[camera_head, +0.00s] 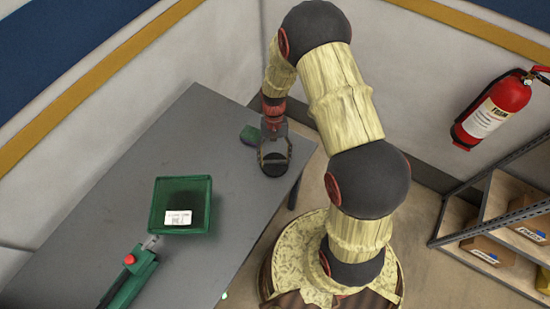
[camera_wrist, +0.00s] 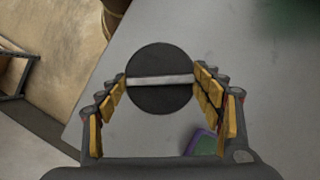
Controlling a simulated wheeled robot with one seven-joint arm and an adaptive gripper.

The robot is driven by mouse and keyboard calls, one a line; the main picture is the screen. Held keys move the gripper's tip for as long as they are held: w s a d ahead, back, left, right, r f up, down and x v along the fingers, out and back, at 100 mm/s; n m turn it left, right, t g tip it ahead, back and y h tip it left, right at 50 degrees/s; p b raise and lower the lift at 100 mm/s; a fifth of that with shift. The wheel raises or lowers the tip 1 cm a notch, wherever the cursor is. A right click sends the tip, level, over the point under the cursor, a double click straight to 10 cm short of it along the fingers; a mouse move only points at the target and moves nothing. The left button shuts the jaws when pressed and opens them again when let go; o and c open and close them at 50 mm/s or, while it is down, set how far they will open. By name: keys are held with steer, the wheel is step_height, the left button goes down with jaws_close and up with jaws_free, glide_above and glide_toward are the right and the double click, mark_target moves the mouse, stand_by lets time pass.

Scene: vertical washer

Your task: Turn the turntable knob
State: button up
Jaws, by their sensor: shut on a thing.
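The turntable knob (camera_wrist: 160,99) is a round black disc with a pale grey bar across its top, roughly level in the wrist view. In the head view the knob (camera_head: 273,164) is a dark disc near the right edge of the grey table, partly covered by my gripper. My gripper (camera_head: 273,150) reaches down over it, and in the wrist view my gripper (camera_wrist: 160,82) has its yellow-padded fingers on the left and right sides of the disc, shut on it. What lies beneath the disc is hidden.
The grey table (camera_head: 200,130) holds a green bin (camera_head: 180,231) and a green device with a red button (camera_head: 130,268). A small green object (camera_head: 250,135) lies close beside my gripper. A fire extinguisher (camera_head: 497,105) and shelves (camera_head: 490,235) stand to the right.

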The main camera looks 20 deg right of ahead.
steer(key=shift+a+n+h, duration=0.15)
steer(key=shift+n+h, duration=0.65)
steer(key=shift+n, duration=1.2)
steer(key=o, duration=1)
steer(key=shift+o, duration=0.8)
steer(key=shift+w, duration=0.1)
steer(key=v, duration=1.2)
steer(key=shift+w+f, duration=0.1)
